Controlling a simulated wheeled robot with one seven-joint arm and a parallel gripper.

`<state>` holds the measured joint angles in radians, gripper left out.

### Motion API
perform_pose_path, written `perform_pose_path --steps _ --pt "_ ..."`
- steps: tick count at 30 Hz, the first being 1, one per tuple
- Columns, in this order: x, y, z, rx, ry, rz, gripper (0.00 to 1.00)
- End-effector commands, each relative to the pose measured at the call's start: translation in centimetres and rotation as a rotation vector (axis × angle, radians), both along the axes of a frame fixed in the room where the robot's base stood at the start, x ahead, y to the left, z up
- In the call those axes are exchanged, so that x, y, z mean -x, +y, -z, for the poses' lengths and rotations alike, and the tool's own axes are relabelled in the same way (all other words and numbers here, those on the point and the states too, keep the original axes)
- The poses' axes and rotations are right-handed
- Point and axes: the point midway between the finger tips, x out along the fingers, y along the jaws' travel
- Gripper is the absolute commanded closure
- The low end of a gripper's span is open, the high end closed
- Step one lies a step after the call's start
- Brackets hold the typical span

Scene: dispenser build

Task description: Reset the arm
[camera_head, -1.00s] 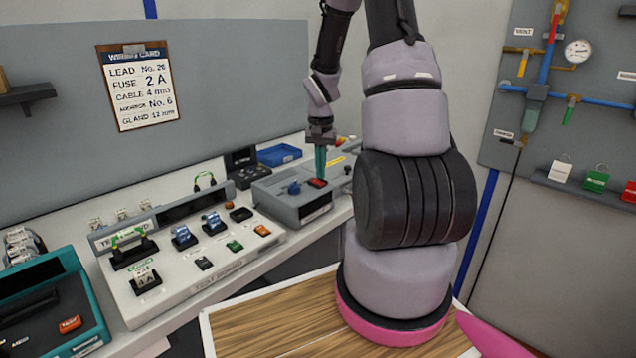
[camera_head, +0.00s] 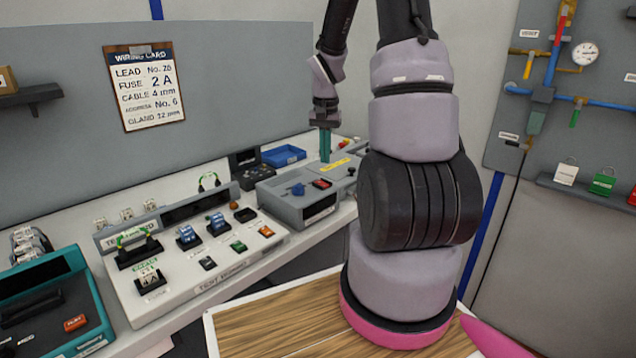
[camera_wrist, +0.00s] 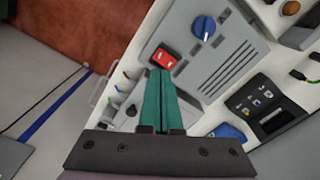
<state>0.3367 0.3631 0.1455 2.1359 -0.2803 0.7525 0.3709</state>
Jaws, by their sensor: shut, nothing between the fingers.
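My gripper (camera_head: 325,146) is shut and empty, with its teal fingers pointing down above the grey dispenser box (camera_head: 300,207) on the bench. In the wrist view the shut fingers (camera_wrist: 160,95) reach toward a red rocker switch (camera_wrist: 164,57) on that box, and a blue knob (camera_wrist: 203,27) sits beside it. In the head view the red switch (camera_head: 321,184) and blue knob (camera_head: 297,189) show below and left of the fingertips, apart from them.
A test board (camera_head: 200,262) with several small parts lies left of the box. A blue tray (camera_head: 283,155) stands behind. A teal-edged unit (camera_head: 62,305) is at front left. A pipe panel (camera_head: 560,100) hangs at right. A wooden surface (camera_head: 280,318) lies in front.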

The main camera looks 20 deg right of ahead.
Motion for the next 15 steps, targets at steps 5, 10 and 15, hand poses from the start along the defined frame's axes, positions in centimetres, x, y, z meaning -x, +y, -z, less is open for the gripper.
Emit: perform_pose_path --steps 5,10,15 --pt "0.0 0.0 0.0 0.0 0.0 0.0 1.0" --pt "0.4 0.7 -2.2 0.007 -0.033 -0.014 1.0" --pt "2.2 3.1 -8.5 0.022 -0.134 -0.064 1.0"
